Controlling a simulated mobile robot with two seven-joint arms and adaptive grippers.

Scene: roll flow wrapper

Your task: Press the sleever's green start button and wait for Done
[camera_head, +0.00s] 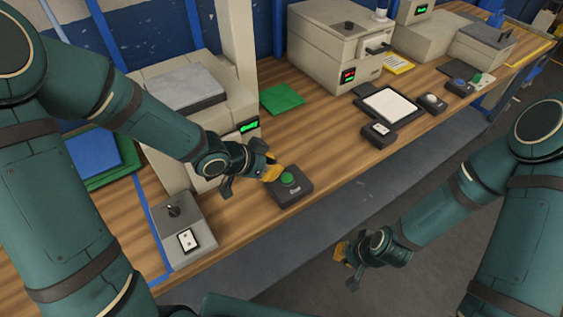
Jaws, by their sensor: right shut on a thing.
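The green start button (287,179) sits on a small dark box on the wooden bench, in front of the sleever (185,130). The sleever's small display (249,126) shows green text that looks like "Ready". My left gripper (272,173) is beside the button on its left, with its orange fingertips together and close to the button. I cannot tell whether they touch it. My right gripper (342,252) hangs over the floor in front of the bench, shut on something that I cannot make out.
A grey box with a lever and white switch (187,239) stands at the bench's front left. A beige machine with a red and green display (335,45), a white pad (389,105) and small button boxes (431,103) stand farther right. A green sheet (282,98) lies flat.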

